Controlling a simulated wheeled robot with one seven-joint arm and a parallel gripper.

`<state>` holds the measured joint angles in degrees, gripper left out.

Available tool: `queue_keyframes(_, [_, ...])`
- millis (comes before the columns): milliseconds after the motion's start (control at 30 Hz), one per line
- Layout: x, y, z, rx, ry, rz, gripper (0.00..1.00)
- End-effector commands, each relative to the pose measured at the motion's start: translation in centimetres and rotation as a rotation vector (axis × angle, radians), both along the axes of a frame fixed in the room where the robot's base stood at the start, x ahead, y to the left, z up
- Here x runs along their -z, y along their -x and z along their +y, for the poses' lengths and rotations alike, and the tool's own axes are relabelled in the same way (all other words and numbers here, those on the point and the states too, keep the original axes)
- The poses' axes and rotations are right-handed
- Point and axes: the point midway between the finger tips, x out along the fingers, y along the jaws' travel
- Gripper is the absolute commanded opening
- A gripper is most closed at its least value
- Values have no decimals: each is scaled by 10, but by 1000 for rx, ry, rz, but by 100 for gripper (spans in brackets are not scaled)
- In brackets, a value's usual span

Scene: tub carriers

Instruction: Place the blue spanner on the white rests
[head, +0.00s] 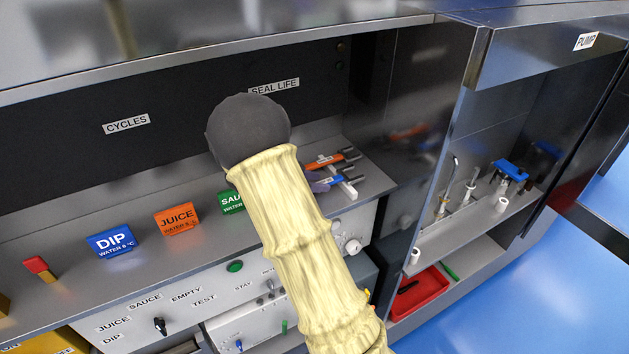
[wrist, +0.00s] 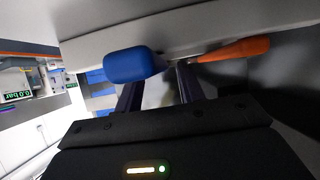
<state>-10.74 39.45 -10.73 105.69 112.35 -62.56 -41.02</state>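The blue spanner shows in the wrist view as a rounded blue handle (wrist: 135,64) just beyond my left-hand finger. In the head view its blue part (head: 328,182) lies at the right end of the shelf, close to my gripper. My gripper (wrist: 160,84) has its two dark fingers apart, with a gap between them. Nothing is clearly clamped there. The white rests (head: 348,188) show beside the blue spanner, partly covered by tools. I cannot tell whether the spanner bears fully on them. My wrist and arm hide part of this spot in the head view.
An orange-handled tool (head: 323,163) lies just behind the blue one; its handle also shows in the wrist view (wrist: 235,49). Orange JUICE (head: 177,218), blue DIP (head: 112,241) and green signs (head: 231,202) stand along the shelf. A dark panel rises behind.

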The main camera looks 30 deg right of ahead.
Motion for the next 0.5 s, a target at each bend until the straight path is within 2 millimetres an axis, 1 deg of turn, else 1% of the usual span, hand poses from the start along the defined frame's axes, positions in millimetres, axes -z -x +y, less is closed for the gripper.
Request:
queue_keyframes(267, [-1,0,0,0,0,0,41])
queue_keyframes(367, [-4,0,0,0,0,-1,41])
queue_keyframes(500, [-8,-1,13,-4,0,-3,41])
